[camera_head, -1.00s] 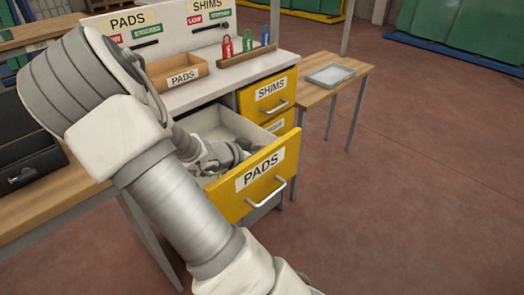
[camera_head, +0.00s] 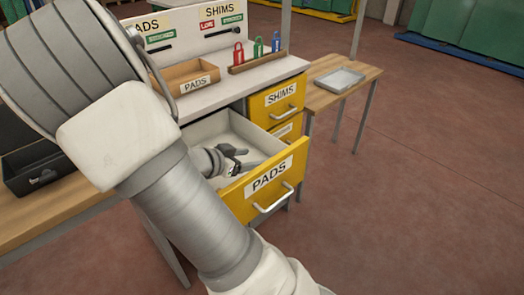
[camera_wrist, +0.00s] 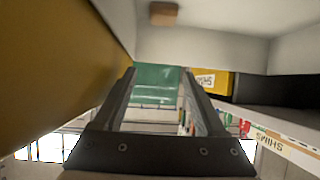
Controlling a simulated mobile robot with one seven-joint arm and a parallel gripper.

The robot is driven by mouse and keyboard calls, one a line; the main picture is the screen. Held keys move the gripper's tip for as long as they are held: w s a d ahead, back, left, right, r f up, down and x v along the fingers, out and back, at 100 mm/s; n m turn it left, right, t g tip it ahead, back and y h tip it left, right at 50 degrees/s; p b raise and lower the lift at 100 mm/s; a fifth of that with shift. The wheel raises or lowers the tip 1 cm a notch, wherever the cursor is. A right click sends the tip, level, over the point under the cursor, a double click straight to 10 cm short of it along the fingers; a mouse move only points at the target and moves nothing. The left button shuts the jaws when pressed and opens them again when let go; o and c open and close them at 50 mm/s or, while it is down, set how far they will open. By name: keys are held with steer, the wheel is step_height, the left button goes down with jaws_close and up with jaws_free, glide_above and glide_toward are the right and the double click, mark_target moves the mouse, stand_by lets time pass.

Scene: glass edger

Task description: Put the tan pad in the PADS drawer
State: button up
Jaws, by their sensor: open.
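The PADS drawer (camera_head: 238,205), with a yellow front and pale inside, stands pulled out of the workbench. My gripper (camera_head: 246,160) is inside the drawer opening, close behind its front. In the wrist view my gripper (camera_wrist: 158,72) is open, with nothing between its fingers. A small tan block, apparently the tan pad (camera_wrist: 164,13), shows at the top edge of the wrist view against a pale drawer surface, apart from the fingertips. I cannot make out the pad in the head view.
A wooden PADS tray (camera_head: 184,90) sits on the bench top. The SHIMS drawer (camera_head: 279,100) is shut. A side table (camera_head: 325,97) holds a grey tray (camera_head: 339,79). Black bins (camera_head: 38,165) stand at the left. The floor at right is clear.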

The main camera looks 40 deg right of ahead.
steer(key=w+a+r+n+t+y, duration=0.2)
steer(key=w+a+r+t+y, duration=0.15)
steer(key=a, duration=0.25)
steer(key=w+a+r+n+t+y, duration=0.2)
steer(key=w+a+t+y, duration=0.15)
steer(key=w+a, duration=0.2)
steer(key=s+a+r+n+t+y, duration=0.1)
steer(key=s+a+r+n+y, duration=0.2)
steer(key=a+r+n+y, duration=0.4)
steer(key=s+a+r+n+g+y, duration=0.1)
steer(key=s+a+r+n, duration=0.15)
steer(key=s, duration=0.25)
steer(key=s+a+r+n+g, duration=0.1)
steer(key=s+a+r, duration=0.15)
steer(key=s, duration=0.25)
steer(key=s+d+f+n+g+h, duration=0.1)
steer(key=s+d+n+g+h, duration=0.1)
steer(key=s, duration=0.9)
steer(key=shift+d+h, duration=0.5)
steer(key=shift+d, duration=0.35)
